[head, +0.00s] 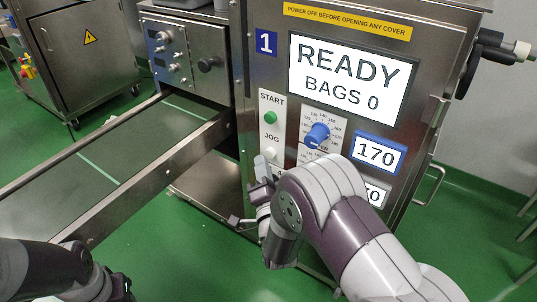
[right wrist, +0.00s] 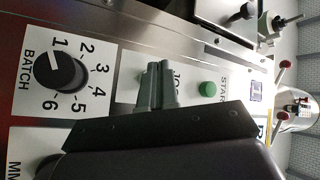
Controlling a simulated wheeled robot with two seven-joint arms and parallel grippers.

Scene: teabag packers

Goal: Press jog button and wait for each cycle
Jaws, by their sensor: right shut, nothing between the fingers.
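The machine panel (head: 257,80) carries a display (head: 348,78) reading READY, BAGS 0. The green START button (head: 270,117) sits above the pale jog button (head: 270,146) under the JOG label. My right gripper (head: 263,165) is at the panel just below the jog button in the head view, partly hidden by my wrist. In the right wrist view its fingers (right wrist: 156,84) are together and empty, over the panel beside the JOG lettering. They hide the jog button there, so contact cannot be told. The green START button (right wrist: 208,89) shows beyond them.
A batch dial (right wrist: 60,72) points near 1, close to my right fingers. A blue knob (head: 317,134) and a 170 readout (head: 379,154) are right of the buttons. A conveyor (head: 110,165) runs out to the left. Green floor lies around the machine.

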